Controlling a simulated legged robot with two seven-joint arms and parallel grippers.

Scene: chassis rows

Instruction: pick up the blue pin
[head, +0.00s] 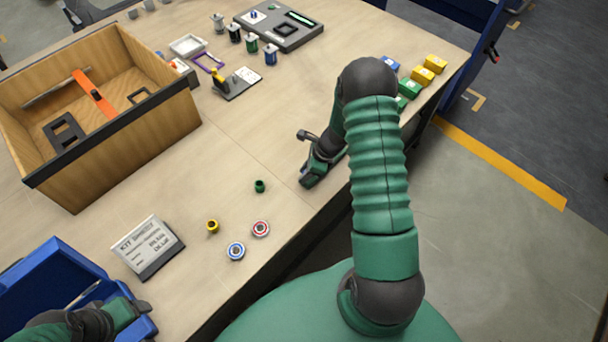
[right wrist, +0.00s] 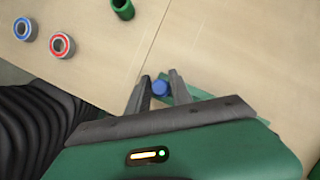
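The blue pin (right wrist: 160,88) shows in the right wrist view as a small round blue top. It sits between the two dark fingers of my right gripper (right wrist: 160,76), with a narrow gap visible at the sides. The fingers look open around it, and no firm contact shows. In the head view my right gripper (head: 308,178) is low over the table near its front edge, and I cannot make out the pin there. My left gripper (head: 130,311) is at the blue bin in the lower left corner; its fingers are not clear.
A green ring part (head: 259,186), a yellow one (head: 213,226), a red-rimmed ring (head: 261,228) and a blue-rimmed ring (head: 236,251) lie left of my right gripper. A kit card (head: 148,247), wooden crate (head: 180,118) and blue bin (head: 50,262) stand further left. A flat green piece (right wrist: 196,93) lies beside the pin.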

